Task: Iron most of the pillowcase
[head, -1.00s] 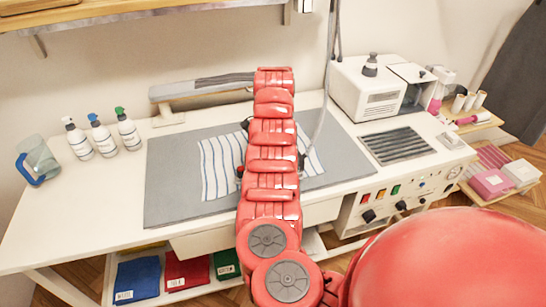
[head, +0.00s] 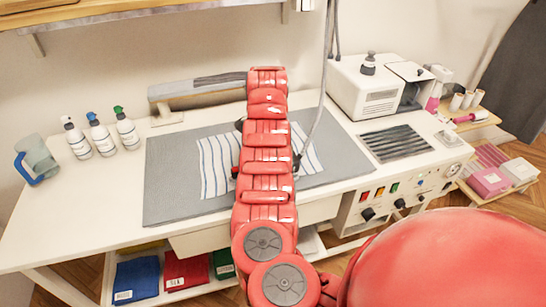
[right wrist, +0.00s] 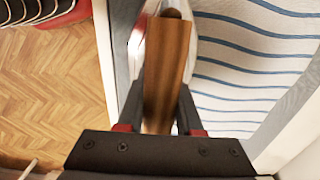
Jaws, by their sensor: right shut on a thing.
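The white pillowcase with blue stripes (head: 215,165) lies on the grey ironing mat (head: 172,185) in the head view, its middle covered by my red right arm. It also shows in the right wrist view (right wrist: 250,70). My right gripper (right wrist: 158,108) is shut on the brown wooden handle (right wrist: 170,60) of the iron in the right wrist view. The iron's body is mostly hidden under the handle, over or beside the striped cloth; I cannot tell whether it touches. In the head view the arm hides the gripper and most of the iron. My left gripper is not in view.
A grey hose (head: 318,115) hangs down beside my arm. A white steam unit (head: 375,90) stands at the back right, a padded sleeve board (head: 195,88) at the back. Several bottles (head: 102,137) and a jug (head: 37,158) stand on the left; the front left table is clear.

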